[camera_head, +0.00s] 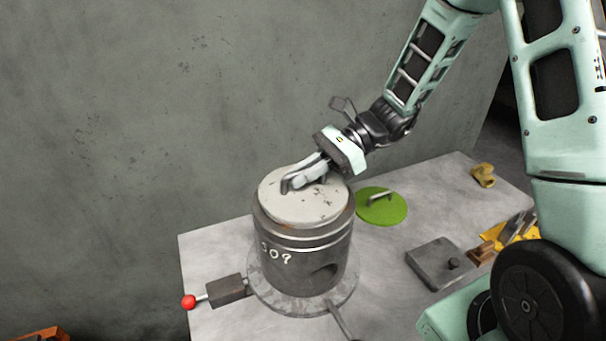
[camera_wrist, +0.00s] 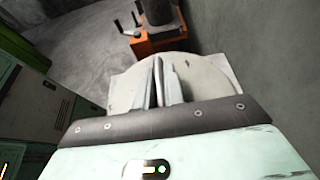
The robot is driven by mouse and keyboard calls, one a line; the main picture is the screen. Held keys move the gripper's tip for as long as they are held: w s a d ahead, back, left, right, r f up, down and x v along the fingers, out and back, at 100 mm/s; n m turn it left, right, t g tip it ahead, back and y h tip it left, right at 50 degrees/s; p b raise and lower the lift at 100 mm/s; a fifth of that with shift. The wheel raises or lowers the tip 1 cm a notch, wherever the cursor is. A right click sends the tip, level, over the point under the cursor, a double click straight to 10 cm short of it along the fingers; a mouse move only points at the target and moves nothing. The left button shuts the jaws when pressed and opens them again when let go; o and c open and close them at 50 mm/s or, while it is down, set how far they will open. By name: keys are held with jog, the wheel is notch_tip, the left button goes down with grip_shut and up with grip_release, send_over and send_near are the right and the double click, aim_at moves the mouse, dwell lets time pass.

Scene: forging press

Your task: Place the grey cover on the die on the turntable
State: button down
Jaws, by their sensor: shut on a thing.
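The grey cover (camera_head: 317,208) is a round, pale, speckled disc with a bar handle (camera_head: 288,184). In the head view it lies flat on top of the die (camera_head: 325,256), a dark grey cylinder with white figures on its side. The die stands on the round turntable (camera_head: 268,295). My gripper (camera_head: 298,180) reaches in from the upper right and is shut on the cover's handle. In the wrist view my gripper's fingers (camera_wrist: 159,85) stand over the pale cover (camera_wrist: 205,82). The fingers partly hide the handle, and whether the cover bears fully on the die is hard to tell.
A green disc with a handle (camera_head: 382,207) lies right of the die. The wall (camera_head: 130,120) rises behind the table (camera_head: 390,245).

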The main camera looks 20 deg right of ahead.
jog(key=shift+f, duration=0.45)
jog(key=shift+f, duration=0.2)
jog(key=c, duration=1.5)
grip_release()
